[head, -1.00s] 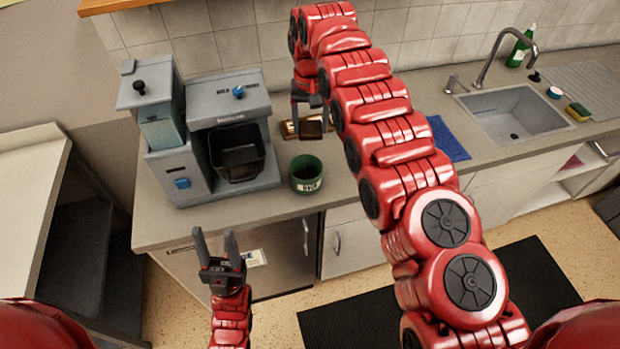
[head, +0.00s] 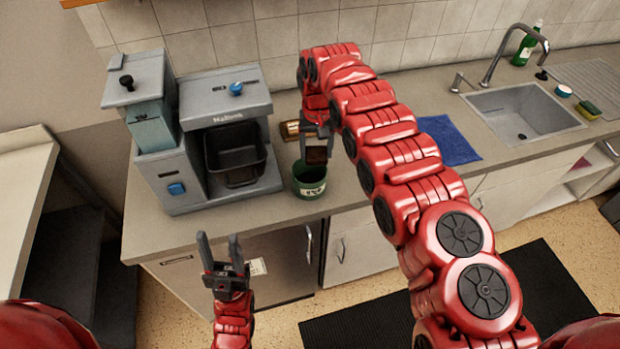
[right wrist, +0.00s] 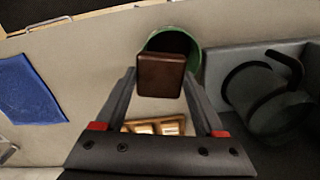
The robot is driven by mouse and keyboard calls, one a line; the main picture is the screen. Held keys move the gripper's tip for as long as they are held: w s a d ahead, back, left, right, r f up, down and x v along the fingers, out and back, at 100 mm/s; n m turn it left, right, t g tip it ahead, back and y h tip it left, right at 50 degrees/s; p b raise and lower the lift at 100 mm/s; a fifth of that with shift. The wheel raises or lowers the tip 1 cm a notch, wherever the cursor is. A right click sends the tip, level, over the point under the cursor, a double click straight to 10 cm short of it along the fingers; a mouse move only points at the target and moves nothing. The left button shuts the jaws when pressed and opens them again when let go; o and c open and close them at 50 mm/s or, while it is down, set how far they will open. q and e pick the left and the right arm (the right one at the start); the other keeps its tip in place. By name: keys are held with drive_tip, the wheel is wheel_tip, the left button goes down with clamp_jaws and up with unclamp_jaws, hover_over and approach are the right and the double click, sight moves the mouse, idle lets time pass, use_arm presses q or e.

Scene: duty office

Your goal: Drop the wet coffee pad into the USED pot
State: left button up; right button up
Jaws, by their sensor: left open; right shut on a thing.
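The wet coffee pad is a dark brown square block (right wrist: 161,76), held between the fingertips of my right gripper (right wrist: 160,85). In the head view the pad (head: 316,155) shows just above and behind the rim of the green USED pot (head: 309,186). In the right wrist view the pot (right wrist: 180,43) lies beyond the pad, which covers part of its opening. The pot is upright on the counter, with a dark inside and a pale label. My left gripper (head: 220,240) is open and empty in front of the counter.
A grey coffee machine (head: 225,110) with a black holder stands left of the pot. A wooden tray (head: 290,130) lies behind the pot. A blue cloth (head: 447,140) and a sink (head: 525,110) are to the right.

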drive_tip(key=o, duration=1.3)
wheel_tip(320, 180, up, 5)
drive_tip(key=b, duration=0.3)
drive_tip(key=shift+w+a+f, duration=0.1)
drive_tip(key=shift+a, duration=0.05)
wheel_tip(320, 180, up, 13)
drive_tip(key=p, duration=1)
drive_tip(key=shift+f, duration=0.2)
